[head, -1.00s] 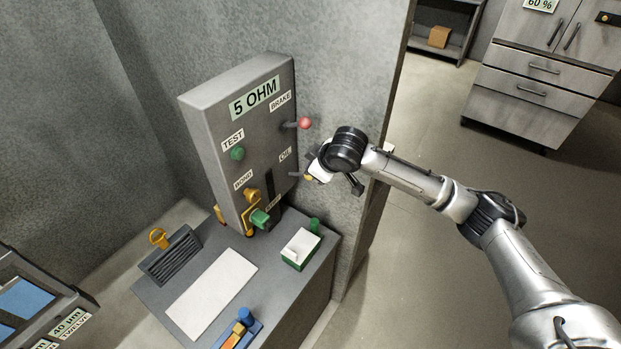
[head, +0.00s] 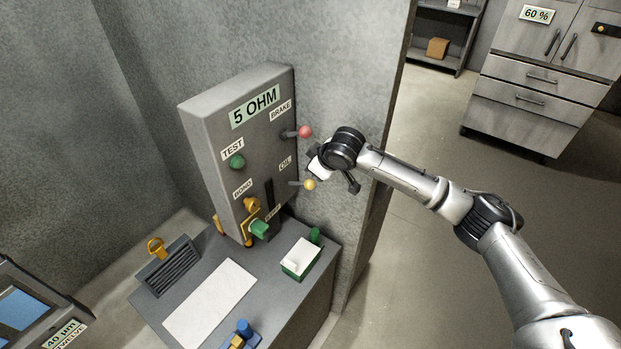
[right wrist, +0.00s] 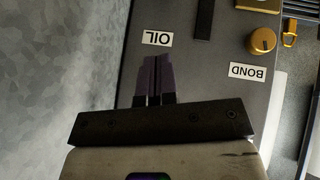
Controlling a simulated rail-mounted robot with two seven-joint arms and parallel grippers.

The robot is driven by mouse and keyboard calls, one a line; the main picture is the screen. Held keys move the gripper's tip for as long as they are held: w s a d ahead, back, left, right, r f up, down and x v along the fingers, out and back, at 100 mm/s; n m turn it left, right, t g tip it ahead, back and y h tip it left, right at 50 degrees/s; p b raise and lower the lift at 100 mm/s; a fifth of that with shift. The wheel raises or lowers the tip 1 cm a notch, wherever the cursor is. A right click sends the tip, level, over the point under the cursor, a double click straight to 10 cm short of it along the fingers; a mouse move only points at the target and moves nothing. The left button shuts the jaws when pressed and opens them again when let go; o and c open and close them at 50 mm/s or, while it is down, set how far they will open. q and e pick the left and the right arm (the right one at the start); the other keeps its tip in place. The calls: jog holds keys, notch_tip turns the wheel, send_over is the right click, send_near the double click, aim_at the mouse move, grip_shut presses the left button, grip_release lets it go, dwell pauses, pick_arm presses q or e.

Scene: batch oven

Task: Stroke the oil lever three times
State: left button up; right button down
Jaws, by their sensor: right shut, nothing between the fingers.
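The oil lever (head: 310,184) is a short rod with a yellow ball, sticking out of the right side of the grey panel (head: 210,125) below the OIL label (head: 285,163). My right gripper (head: 311,158) is just above the yellow ball in the head view, apart from it in the picture. In the right wrist view its dark fingers (right wrist: 153,60) are shut and empty, pointing at the panel by the OIL label (right wrist: 157,39). The lever does not show in that view. My left gripper is not in view.
The brake lever's red ball (head: 305,132) sits just above my right gripper. The green TEST button (head: 237,161) and the yellow BOND knob (head: 251,204) are on the panel face. A green-and-white box (head: 300,259) stands on the bench below. A wall edge is behind my arm.

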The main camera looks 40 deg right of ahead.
send_over(310, 187)
jog(key=a, duration=0.1)
notch_tip(310, 187, down, 5)
jog(key=shift+s+d+f+p, duration=0.1)
jog(key=shift+d+f+p, duration=0.15)
jog(key=shift+f, duration=0.65)
jog(key=shift+d+f+p, duration=0.15)
jog(key=shift+d+f, duration=0.15)
jog(key=shift+f, duration=0.55)
